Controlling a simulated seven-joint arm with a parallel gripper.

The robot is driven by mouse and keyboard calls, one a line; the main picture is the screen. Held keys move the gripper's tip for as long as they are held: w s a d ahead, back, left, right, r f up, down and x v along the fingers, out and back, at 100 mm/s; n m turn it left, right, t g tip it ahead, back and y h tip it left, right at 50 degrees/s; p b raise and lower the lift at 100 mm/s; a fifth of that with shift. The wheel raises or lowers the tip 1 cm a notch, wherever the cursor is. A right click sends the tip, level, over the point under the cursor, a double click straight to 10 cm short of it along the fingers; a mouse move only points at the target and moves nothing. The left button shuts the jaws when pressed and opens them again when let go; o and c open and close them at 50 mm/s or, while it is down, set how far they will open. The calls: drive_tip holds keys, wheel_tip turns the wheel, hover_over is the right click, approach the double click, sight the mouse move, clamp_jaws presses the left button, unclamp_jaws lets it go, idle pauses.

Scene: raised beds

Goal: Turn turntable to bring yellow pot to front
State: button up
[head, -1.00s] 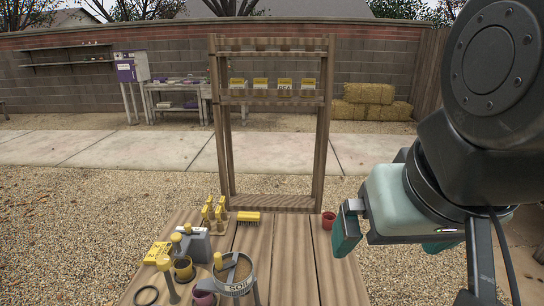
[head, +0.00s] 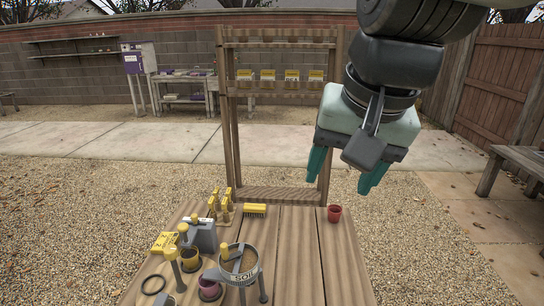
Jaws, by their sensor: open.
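My gripper (head: 343,180) hangs open and empty in the upper right, with its teal fingers apart, in front of the rack's right post and above the table. A small yellow pot (head: 190,266) with a dark inside stands at the table's left, and a purple pot (head: 209,292) stands just nearer, at the picture's lower edge. A red pot (head: 334,213) stands alone near the table's far right. I cannot make out a turntable disc for certain. My gripper touches none of these.
A SOIL tub (head: 239,268) on legs stands beside the pots. A wooden rack (head: 232,150) rises behind. The table's right half is mostly clear.

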drive_tip(key=w+a+f+m+g+y, duration=0.1)
drive_tip(key=w+a+f+m+g, duration=0.1)
drive_tip(key=w+a, duration=0.7)
drive_tip(key=m+g, duration=0.5)
hover_over(171, 248)
drive_tip(key=w+d, duration=0.3)
wheel_tip(171, 248, down, 19)
drive_tip(key=shift+y, duration=0.4)
drive_tip(key=x, duration=1.1)
drive_tip(key=shift+d+f, duration=0.1)
drive_tip(key=c, duration=1.1)
drive_tip(key=shift+o, duration=0.2)
